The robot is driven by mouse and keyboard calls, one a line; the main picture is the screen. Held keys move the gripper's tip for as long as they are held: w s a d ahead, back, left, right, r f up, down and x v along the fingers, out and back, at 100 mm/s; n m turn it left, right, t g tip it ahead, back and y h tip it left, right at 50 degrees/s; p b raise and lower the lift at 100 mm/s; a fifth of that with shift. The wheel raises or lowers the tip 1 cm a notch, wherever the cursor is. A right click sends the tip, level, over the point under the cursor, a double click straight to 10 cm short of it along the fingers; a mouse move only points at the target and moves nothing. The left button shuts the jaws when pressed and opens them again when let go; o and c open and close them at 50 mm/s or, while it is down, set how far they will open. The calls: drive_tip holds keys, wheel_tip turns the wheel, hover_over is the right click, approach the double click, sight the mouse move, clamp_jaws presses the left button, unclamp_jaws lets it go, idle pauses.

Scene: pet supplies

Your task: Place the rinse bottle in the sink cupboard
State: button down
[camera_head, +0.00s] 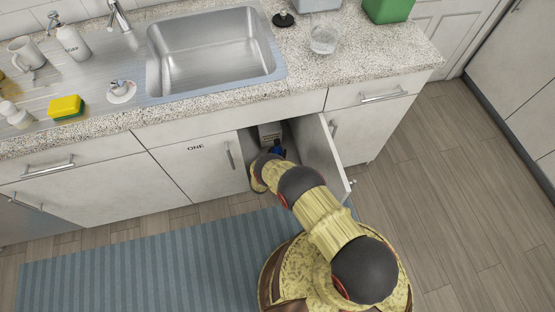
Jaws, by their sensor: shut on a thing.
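The sink cupboard stands below the sink, with its door (322,142) swung open to the right. My arm reaches into the opening. My gripper (274,147) is just inside, mostly hidden by my own wrist and the shadow. It is shut on a small dark blue thing (279,151), which seems to be the rinse bottle; little of it shows, and I cannot tell whether it touches the cupboard floor. A pale grey boxy thing (270,131) shows behind it in the cupboard.
The open door is close to the right of my arm. A closed door marked ONE (196,148) is to the left. The sink (213,55), a yellow sponge (66,107), a soap bottle (73,44) and a glass (323,39) are above. A blue striped mat (130,264) lies on the floor.

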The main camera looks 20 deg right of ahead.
drive_tip(key=shift+w+f+b, duration=0.15)
drive_tip(key=shift+f+b, duration=1.05)
drive_tip(key=shift+f, duration=1.4)
drive_tip(key=shift+f, duration=0.15)
drive_tip(key=c, duration=0.9)
unclamp_jaws()
drive_tip(key=p+v, duration=0.4)
drive_tip(key=v, duration=0.8)
